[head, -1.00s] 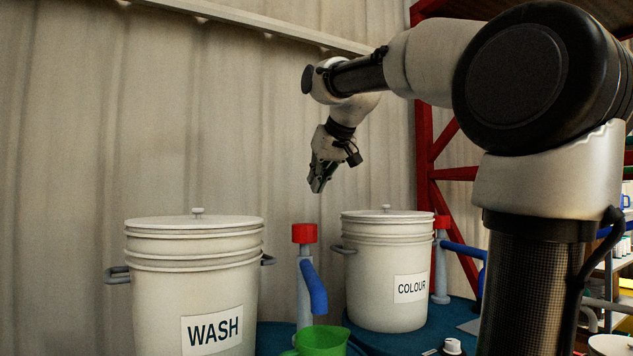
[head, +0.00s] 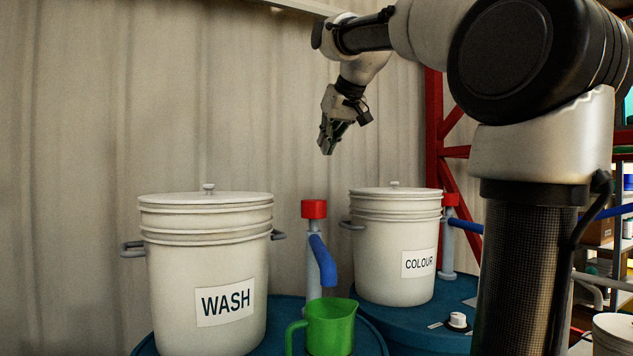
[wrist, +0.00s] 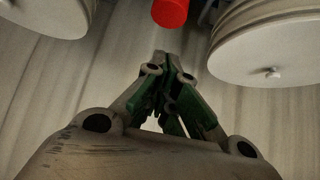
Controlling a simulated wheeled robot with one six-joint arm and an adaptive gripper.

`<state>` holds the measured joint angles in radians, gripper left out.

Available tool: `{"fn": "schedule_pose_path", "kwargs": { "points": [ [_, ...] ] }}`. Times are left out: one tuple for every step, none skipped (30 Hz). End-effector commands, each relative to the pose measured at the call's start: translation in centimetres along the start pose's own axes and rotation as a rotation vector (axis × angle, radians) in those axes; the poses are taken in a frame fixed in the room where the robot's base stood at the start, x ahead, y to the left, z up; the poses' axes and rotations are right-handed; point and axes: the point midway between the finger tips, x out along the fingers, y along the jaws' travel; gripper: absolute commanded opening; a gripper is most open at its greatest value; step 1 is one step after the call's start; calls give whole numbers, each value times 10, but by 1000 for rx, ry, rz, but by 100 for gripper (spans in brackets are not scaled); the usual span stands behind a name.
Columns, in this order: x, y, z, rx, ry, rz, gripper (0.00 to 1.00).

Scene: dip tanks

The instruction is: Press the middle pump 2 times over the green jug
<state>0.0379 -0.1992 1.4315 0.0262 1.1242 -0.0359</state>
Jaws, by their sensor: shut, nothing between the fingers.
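A pump with a red head (head: 314,209), a pale post and a blue spout (head: 323,262) stands between the WASH and COLOUR tubs in the head view. The green jug (head: 331,325) stands upright in front of this pump, below its spout, handle to the left. A second red-topped pump (head: 449,200) stands right of the COLOUR tub. My gripper (head: 327,146) is shut and empty, pointing down above the first pump's red head and clear of it. In the wrist view the shut fingertips (wrist: 160,56) are below a red pump head (wrist: 170,12) at the top edge.
The lidded WASH tub (head: 206,280) is left of the pump, and the lidded COLOUR tub (head: 396,250) is right of it. Both stand on blue drum tops. A small white knob (head: 457,320) is at the front right. A red rack frame (head: 434,120) stands behind.

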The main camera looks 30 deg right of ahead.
Motion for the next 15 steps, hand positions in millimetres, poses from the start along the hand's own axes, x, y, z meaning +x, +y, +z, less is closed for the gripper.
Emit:
{"fn": "schedule_pose_path", "kwargs": {
  "points": [
    [0,0,0,0,0,0,0],
    [0,0,0,0,0,0,0],
    [0,0,0,0,0,0,0],
    [0,0,0,0,0,0,0],
    [0,0,0,0,0,0,0],
    [1,0,0,0,-1,0,0],
    [2,0,0,0,-1,0,0],
    [4,0,1,0,-2,-1,0],
    [7,0,1,0,-3,-1,0],
    [10,0,1,0,-3,-1,0],
    [14,0,1,0,-3,-1,0],
    [20,0,1,0,-3,-1,0],
    [25,0,1,0,-4,-1,0],
    [31,0,1,0,-4,-1,0],
    [39,0,1,0,-4,-1,0]
  ]
}}
